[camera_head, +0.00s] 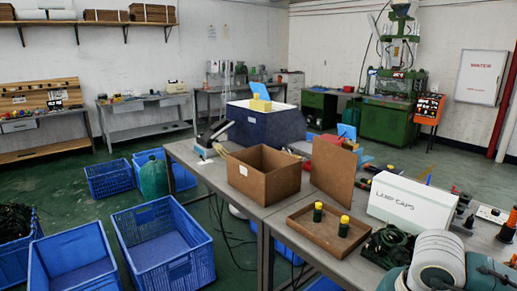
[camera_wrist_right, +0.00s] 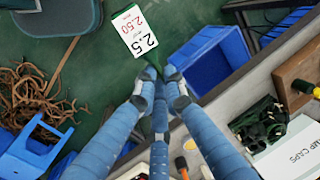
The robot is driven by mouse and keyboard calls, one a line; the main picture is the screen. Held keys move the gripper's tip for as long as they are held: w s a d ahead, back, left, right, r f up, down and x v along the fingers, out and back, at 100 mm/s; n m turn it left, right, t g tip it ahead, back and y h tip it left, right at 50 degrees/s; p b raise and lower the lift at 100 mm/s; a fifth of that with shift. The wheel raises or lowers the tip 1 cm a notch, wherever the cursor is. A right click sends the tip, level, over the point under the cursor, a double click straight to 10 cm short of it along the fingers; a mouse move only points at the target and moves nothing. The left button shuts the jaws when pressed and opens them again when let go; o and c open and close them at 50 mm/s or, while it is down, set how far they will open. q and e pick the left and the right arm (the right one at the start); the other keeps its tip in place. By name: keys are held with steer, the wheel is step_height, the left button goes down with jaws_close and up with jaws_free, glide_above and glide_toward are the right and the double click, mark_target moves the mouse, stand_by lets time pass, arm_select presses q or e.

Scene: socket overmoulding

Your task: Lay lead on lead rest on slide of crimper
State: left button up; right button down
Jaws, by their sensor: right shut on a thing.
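My right gripper (camera_wrist_right: 156,88), with blue segmented fingers, is closed in the right wrist view. It is shut on a thin dark green piece, which looks like the lead (camera_wrist_right: 160,121). A white tag (camera_wrist_right: 134,30) marked 2.5 and 2.50 shows just beyond the fingertips. The held piece is mostly hidden by the fingers. A small blue-and-white device with a dark lever (camera_head: 209,142) stands at the far left end of the bench in the head view; I cannot tell whether it is the crimper. No lead rest or slide can be made out. My left gripper is in neither view.
The bench holds an open cardboard box (camera_head: 264,176), an upright brown board (camera_head: 333,170), a brown tray (camera_head: 312,238) with two yellow-topped dark cylinders, and a white lamp caps box (camera_head: 408,204). Blue crates (camera_head: 165,246) stand on the floor at left.

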steer(key=s+a+r+n+g, duration=0.1)
steer(key=s+a+n, duration=0.1)
steer(key=n, duration=0.4)
steer(key=s+a+r+n+g+y, duration=0.1)
steer(key=s+a+r+n, duration=0.1)
steer(key=s+n, duration=0.3)
steer(key=shift+a+r+n, duration=0.15)
steer(key=shift+a+n, duration=0.2)
steer(key=shift+n, duration=0.25)
